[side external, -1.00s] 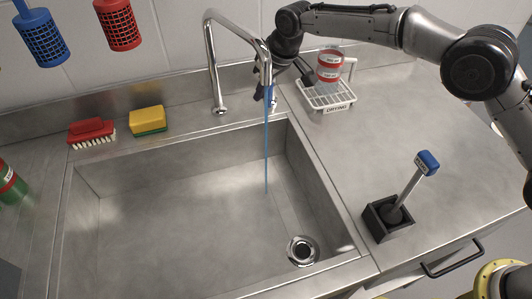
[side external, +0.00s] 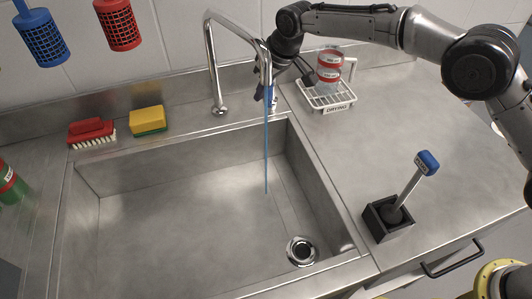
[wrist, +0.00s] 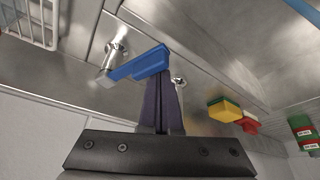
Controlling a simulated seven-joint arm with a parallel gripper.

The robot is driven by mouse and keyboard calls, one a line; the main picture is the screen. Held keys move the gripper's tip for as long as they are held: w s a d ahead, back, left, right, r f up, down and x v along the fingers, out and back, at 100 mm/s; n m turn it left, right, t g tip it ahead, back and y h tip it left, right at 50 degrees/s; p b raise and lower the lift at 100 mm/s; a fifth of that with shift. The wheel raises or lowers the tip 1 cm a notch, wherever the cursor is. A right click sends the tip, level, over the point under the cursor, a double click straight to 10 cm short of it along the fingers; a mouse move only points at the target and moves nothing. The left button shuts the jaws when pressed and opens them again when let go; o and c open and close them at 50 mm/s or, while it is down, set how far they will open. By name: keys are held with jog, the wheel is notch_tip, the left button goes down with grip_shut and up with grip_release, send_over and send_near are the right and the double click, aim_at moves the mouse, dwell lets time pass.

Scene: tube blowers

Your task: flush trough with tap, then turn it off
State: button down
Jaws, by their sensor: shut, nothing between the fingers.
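The chrome tap (side external: 212,62) arches over the steel trough (side external: 150,215), and a thin blue stream of water (side external: 266,150) falls from its spout into the trough. The tap's blue lever (wrist: 140,65) sits on a chrome valve in the wrist view. My gripper (wrist: 166,78) is shut and empty, its dark fingers at the lever's broad end; I cannot tell whether they touch it. In the side view my gripper is behind the spout, partly hidden. The round drain (side external: 301,251) is at the trough's front right.
A white drying rack (side external: 327,100) with a red-banded clear container (side external: 329,66) stands right of the tap. A red brush (side external: 91,131) and yellow-green sponge (side external: 147,121) lie on the back ledge. A blue-topped tool (side external: 427,163) stands in a black holder (side external: 388,219).

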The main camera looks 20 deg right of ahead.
jog(key=shift+s+d, duration=0.2)
jog(key=shift+d, duration=0.3)
jog(key=shift+s+d, duration=0.2)
jog(key=shift+d, duration=0.55)
jog(key=shift+a, duration=0.7)
jog(key=shift+r, duration=3.5)
